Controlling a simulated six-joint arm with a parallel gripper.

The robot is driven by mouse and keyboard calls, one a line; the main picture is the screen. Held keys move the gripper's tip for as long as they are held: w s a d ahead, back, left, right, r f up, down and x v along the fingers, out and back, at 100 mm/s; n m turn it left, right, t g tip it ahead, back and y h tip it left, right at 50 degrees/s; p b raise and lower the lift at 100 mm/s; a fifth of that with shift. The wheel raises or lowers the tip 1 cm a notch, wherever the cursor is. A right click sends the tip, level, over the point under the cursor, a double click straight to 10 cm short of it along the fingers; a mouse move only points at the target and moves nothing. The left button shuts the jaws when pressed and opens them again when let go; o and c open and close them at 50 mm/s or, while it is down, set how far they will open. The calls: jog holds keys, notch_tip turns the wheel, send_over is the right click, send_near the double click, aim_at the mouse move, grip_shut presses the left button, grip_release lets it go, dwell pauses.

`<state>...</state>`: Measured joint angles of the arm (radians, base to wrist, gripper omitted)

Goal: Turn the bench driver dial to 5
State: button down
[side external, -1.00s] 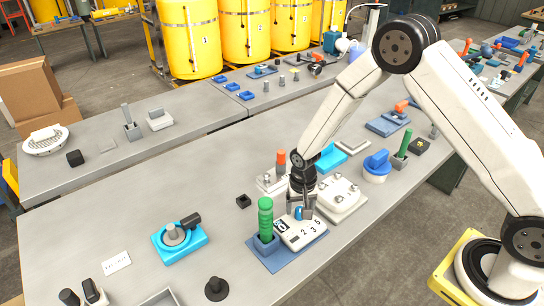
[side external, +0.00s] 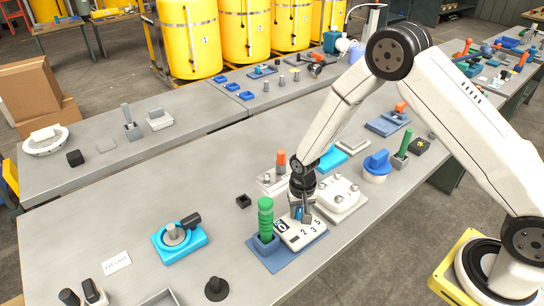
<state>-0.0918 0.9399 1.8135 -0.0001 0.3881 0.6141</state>
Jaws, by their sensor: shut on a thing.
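The bench driver (side external: 265,222) has a green ribbed handle and stands upright in a blue holder at the left end of a blue base plate (side external: 264,255). Beside it on the plate is a white number panel (side external: 304,234) with dark digits, 2, 3 and 5 among them. My gripper (side external: 301,214) points down at the panel's back edge and is shut on a small blue dial (side external: 297,211). The fingers hide most of the dial, and I cannot tell which number it points to.
A white box with knobs (side external: 341,198) stands close right of my gripper, and a white unit with an orange handle (side external: 281,161) stands behind it. A blue-based valve (side external: 179,240) is to the left. The bench between is mostly clear.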

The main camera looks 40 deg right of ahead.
jog(key=shift+n, duration=0.4)
jog(key=n, duration=0.3)
jog(key=shift+n, duration=0.3)
jog(key=n, duration=1.3)
jog(key=shift+n, duration=0.3)
jog(key=shift+c, duration=1.5)
grip_release()
